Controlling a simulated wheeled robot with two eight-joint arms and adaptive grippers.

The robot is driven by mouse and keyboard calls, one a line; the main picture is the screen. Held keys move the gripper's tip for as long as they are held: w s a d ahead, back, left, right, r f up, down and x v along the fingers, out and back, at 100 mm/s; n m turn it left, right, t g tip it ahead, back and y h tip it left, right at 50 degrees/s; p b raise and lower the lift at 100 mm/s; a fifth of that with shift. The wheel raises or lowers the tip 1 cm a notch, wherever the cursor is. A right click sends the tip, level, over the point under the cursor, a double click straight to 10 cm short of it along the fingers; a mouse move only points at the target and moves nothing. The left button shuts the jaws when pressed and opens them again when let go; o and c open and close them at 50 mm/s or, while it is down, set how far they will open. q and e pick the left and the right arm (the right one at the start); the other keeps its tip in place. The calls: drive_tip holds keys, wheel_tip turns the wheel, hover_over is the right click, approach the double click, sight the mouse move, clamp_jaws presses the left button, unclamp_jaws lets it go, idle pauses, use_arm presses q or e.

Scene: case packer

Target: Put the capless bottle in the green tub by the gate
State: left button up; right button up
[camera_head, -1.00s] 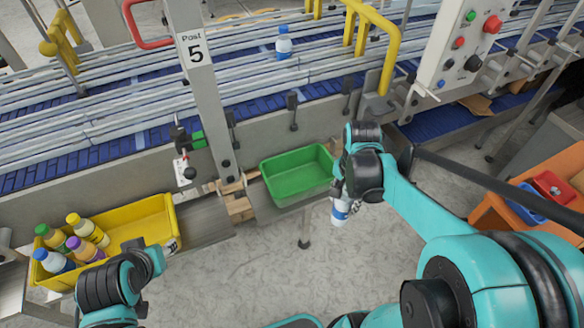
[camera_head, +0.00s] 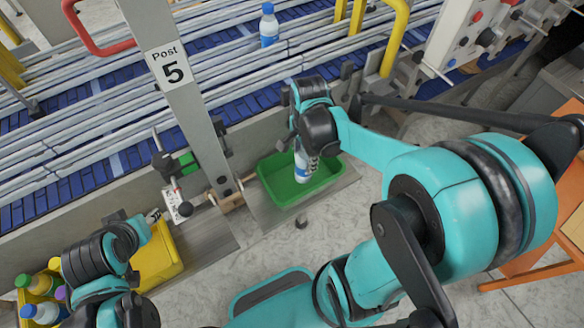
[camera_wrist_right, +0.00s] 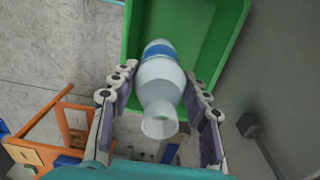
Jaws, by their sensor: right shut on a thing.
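My right gripper (camera_head: 306,158) is shut on the capless bottle (camera_head: 301,172), a clear-white bottle with a blue band. In the right wrist view the bottle (camera_wrist_right: 160,88) sits between the two fingers, its open, bare mouth towards the camera. The green tub (camera_head: 272,184) stands by the conveyor frame, right of the post. The bottle is over or partly within the tub's opening; its height above the floor of the tub is unclear. The tub (camera_wrist_right: 132,45) also lies behind the bottle in the wrist view. My left gripper (camera_head: 153,216) is near the yellow crate, its fingers too small to judge.
The yellow crate (camera_head: 172,252) at lower left holds several capped bottles. The Post 5 column (camera_head: 180,90) rises left of the tub. Another bottle (camera_head: 268,25) stands on the blue conveyor (camera_head: 130,155). A dark bar (camera_head: 450,110) runs right of my gripper, near an orange table (camera_head: 530,265).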

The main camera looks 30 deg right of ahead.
sight(301, 176)
wheel_tip(301, 176, down, 6)
drive_tip(key=w+a+b, duration=0.1)
drive_tip(key=w+a, duration=0.1)
drive_tip(key=a, duration=0.1)
drive_tip(key=shift+b, duration=0.35)
drive_tip(key=shift+f, duration=0.1)
drive_tip(key=o, duration=1)
drive_tip(key=shift+f, duration=0.15)
drive_tip(key=o, duration=0.4)
